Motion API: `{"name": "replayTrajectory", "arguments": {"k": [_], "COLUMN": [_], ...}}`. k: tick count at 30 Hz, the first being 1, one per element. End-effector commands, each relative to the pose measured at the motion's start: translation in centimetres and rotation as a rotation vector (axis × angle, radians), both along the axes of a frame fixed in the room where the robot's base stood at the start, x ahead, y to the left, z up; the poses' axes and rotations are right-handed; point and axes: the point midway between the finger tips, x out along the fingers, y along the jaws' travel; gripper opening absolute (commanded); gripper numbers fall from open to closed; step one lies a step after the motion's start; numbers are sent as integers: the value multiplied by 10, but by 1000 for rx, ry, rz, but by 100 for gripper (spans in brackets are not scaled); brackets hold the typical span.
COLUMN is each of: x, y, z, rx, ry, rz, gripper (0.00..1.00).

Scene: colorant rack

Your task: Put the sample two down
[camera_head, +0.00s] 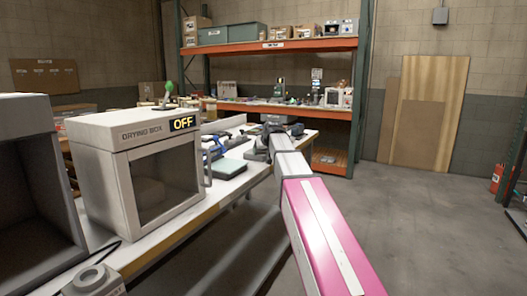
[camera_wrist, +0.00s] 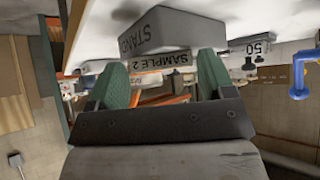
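The white table (camera_head: 190,222) carries a drying box (camera_head: 140,165) reading "OFF". Orange shelving (camera_head: 280,45) with boxes and instruments stands behind.

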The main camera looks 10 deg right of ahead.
Motion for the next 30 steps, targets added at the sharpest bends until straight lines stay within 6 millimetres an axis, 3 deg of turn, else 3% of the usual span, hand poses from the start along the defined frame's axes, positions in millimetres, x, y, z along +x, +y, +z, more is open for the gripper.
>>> {"name": "replayTrajectory", "arguments": {"k": [13, 30], "x": [-3, -72], "y": [-1, -14], "z": [6, 75], "rx": [0, 0], "ry": [0, -2], "rz": [0, -1], "gripper": [92, 92]}}
